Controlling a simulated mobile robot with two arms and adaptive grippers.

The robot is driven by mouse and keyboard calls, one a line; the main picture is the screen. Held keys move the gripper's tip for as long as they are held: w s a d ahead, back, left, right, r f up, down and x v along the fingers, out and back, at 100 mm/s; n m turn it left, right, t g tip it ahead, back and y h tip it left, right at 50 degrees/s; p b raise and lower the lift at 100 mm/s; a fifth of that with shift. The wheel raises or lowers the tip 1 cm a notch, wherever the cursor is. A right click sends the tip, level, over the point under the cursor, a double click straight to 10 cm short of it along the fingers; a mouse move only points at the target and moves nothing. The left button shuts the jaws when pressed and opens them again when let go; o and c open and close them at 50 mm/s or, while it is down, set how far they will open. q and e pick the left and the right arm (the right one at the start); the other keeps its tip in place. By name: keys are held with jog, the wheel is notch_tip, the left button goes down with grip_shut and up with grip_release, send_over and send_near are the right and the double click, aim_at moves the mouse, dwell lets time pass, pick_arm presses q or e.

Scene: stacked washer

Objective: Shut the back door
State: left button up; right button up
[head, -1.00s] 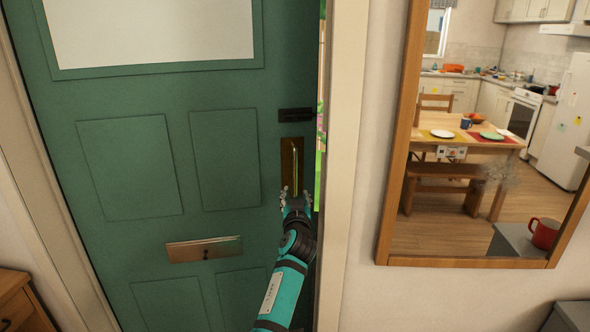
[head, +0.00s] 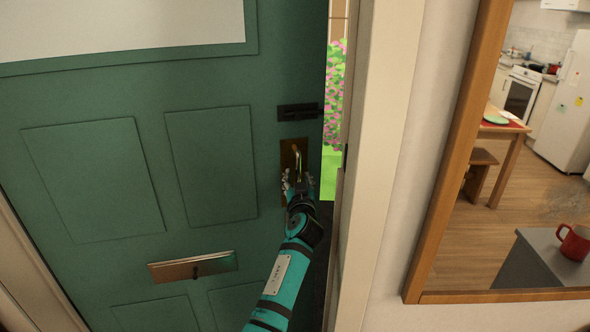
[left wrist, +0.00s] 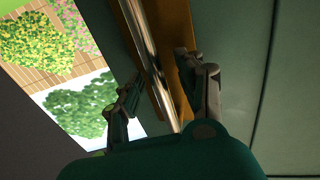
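The green back door (head: 85,95) stands slightly ajar in the head view, with a strip of garden showing between its right edge and the white frame (head: 372,170). A brass handle (head: 297,160) on a brass plate is near that edge. My left gripper (head: 298,182) is at the lower part of the handle. In the left wrist view, the fingers of my left gripper (left wrist: 165,92) are spread on either side of the handle bar (left wrist: 144,40), apart from each other, with no clear grip on it. My right gripper is not in view.
A dark latch (head: 300,112) sits above the handle and a brass letter slot (head: 193,267) below left. A wood-framed mirror (head: 452,160) hangs on the wall right of the door frame, reflecting a kitchen and a red mug. Garden bushes (left wrist: 75,105) show through the gap.

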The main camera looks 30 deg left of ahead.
pick_arm(q)
jog(key=shift+w+a, duration=0.15)
jog(key=shift+w, duration=0.1)
jog(key=shift+s+r, duration=0.15)
jog(key=shift+r, duration=0.05)
grip_shut()
dwell(0.4)
